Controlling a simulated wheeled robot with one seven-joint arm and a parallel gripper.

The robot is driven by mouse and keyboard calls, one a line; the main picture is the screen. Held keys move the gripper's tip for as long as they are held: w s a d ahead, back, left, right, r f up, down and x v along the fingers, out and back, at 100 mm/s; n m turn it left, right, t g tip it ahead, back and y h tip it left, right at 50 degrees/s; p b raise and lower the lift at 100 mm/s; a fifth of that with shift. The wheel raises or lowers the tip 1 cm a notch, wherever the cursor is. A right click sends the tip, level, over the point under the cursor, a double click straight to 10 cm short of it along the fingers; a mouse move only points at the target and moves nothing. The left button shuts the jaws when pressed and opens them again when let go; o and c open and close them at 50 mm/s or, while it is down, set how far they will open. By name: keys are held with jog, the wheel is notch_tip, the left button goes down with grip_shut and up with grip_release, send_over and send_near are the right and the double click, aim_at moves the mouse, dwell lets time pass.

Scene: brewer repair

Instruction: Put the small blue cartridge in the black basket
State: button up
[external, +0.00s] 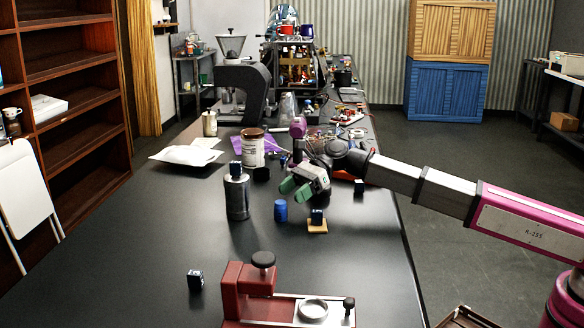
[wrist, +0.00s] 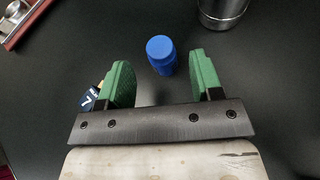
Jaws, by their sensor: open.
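The small blue cartridge (external: 281,210) is an upright blue cylinder on the black table; it also shows in the wrist view (wrist: 161,55). My gripper (external: 295,189) has green fingers and is open and empty, just above and behind the cartridge in the external view. In the wrist view the cartridge appears between the fingertips and a little beyond them, touching neither. I cannot surely identify the black basket; a small black cup-like thing (external: 261,174) stands near the brown-lidded jar, and a dark tray (external: 468,318) shows partly at the lower right.
A metal bottle (external: 237,197) stands to the left. A red brewer (external: 248,290) is in front, with another cube (external: 195,280).

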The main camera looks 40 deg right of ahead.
jog(key=v, duration=0.7)
jog(key=shift+d+r, duration=0.2)
jog(key=shift+d, duration=0.05)
jog(key=shift+o, duration=0.5)
jog(key=shift+d+r, duration=0.2)
jog(key=shift+d, duration=0.3)
